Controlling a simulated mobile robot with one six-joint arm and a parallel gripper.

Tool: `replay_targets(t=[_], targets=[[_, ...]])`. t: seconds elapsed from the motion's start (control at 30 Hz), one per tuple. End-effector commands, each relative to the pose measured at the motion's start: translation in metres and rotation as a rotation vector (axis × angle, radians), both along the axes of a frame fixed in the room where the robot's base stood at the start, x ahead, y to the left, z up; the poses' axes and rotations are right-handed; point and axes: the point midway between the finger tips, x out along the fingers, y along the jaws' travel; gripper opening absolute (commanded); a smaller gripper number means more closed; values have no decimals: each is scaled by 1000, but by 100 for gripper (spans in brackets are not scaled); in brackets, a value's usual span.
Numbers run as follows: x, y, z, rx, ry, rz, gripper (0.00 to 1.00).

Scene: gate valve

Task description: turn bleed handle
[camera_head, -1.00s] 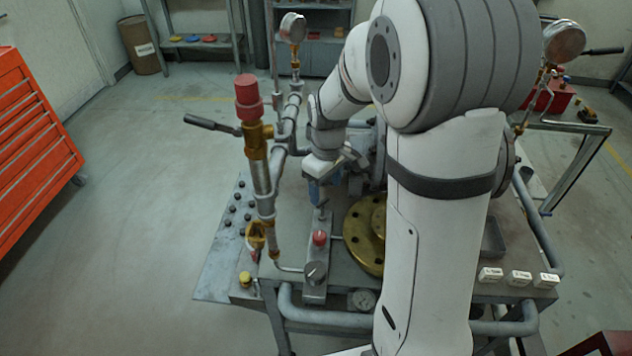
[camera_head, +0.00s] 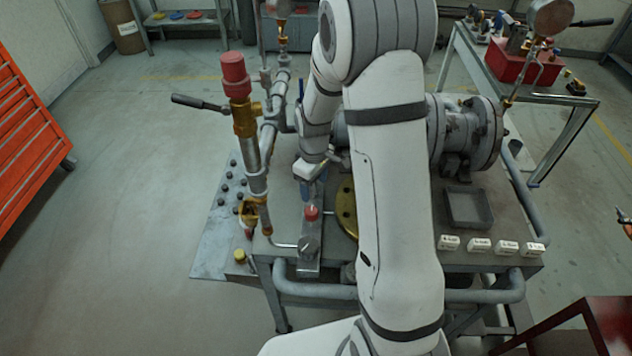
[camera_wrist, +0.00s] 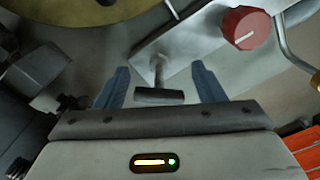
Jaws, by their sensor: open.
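In the wrist view a dark T-shaped handle (camera_wrist: 158,97) on a short metal stem stands out from a grey metal block (camera_wrist: 192,42). My gripper (camera_wrist: 160,85) has its two blue fingers apart, one on each side of the T-handle, with gaps visible on both sides. A red knob (camera_wrist: 246,28) is on the same block, to the right. My gripper (camera_head: 308,188) is just behind the red knob there; the T-handle is not clearly visible.
A vertical pipe with a red-capped brass valve (camera_head: 240,100) and black lever (camera_head: 200,103) rises left of my arm. A brass flange (camera_head: 346,208) is beside the block, partly hidden by my arm. A grey tray (camera_head: 468,208) and several white tags (camera_head: 480,245) lie to the right.

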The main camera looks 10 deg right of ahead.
Motion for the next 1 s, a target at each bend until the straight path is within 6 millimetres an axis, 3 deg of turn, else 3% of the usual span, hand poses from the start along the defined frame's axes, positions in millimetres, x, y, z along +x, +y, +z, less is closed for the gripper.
replay_targets(t=[0.13,0.67,0.7,1.0], targets=[[0,0,0,0,0,0,63],[0,0,0,1,1,0,19],[0,-7,0,1,1,-3,18],[1,2,1,0,-4,3,17]])
